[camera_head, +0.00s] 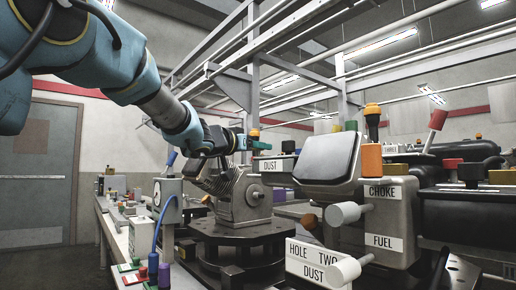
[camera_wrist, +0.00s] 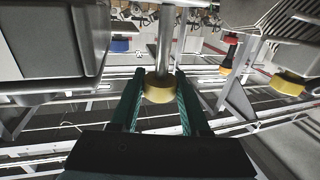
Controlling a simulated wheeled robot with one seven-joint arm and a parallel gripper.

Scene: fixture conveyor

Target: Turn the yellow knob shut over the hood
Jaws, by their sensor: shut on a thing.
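In the wrist view the yellow knob (camera_wrist: 158,92) is a short round cap on the end of a metal rod (camera_wrist: 166,40). My gripper (camera_wrist: 160,84) has one dark green finger on each side of the knob, and the fingers are closed on it. In the head view my gripper (camera_head: 256,145) reaches in from the upper left, above the grey finned machine (camera_head: 240,200). The knob cannot be made out clearly there. No part is marked as a hood; a dark grey box-like casing (camera_wrist: 48,40) stands left of the knob in the wrist view.
A grey casing labelled CHOKE and FUEL (camera_head: 385,220) stands right of my gripper, with white knobs and an orange cylinder (camera_head: 371,160) near it. A DUST label (camera_head: 272,166) is just below my gripper. Another yellow knob (camera_wrist: 288,84) is at the wrist view's right.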

